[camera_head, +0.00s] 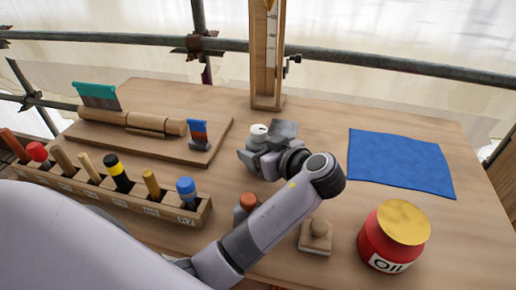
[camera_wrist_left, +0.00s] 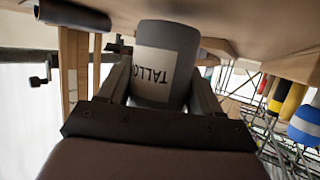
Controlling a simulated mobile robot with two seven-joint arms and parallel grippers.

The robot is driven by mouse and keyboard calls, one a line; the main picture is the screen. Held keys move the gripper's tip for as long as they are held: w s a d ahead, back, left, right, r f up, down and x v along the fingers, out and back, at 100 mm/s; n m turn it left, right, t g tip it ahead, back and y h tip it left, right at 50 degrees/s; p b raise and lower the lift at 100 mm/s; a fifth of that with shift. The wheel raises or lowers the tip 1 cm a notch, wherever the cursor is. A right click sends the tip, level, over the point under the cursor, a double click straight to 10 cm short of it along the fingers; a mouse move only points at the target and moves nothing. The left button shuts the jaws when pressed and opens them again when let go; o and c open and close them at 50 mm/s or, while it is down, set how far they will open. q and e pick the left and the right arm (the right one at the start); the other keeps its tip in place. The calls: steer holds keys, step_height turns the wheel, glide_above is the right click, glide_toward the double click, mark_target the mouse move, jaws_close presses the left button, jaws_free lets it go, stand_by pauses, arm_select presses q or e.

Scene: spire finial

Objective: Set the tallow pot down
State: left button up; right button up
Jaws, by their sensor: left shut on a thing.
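The tallow pot is a small grey pot with a white label reading "TALLO" (camera_wrist_left: 165,55) in the left wrist view, where it appears upside down. In the head view its white top (camera_head: 259,130) shows just beyond my left gripper (camera_head: 268,146). My left gripper is shut on the pot, with one finger on each side of it in the left wrist view. The pot looks upright and very close to the tabletop; whether it touches is hard to tell. The gripper hides most of its body in the head view. My right gripper is not in view.
A wooden stand (camera_head: 265,60) rises behind the pot. A blue cloth (camera_head: 400,162), red oil pot (camera_head: 385,245) and wooden knobbed block (camera_head: 316,238) are right.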

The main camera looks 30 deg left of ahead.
arm_select(q)
steer(key=shift+f+b, duration=0.55)
steer(key=shift+f, duration=0.1)
steer(key=o, duration=1.1)
steer(key=shift+o, duration=0.2)
steer(key=shift+r, duration=0.1)
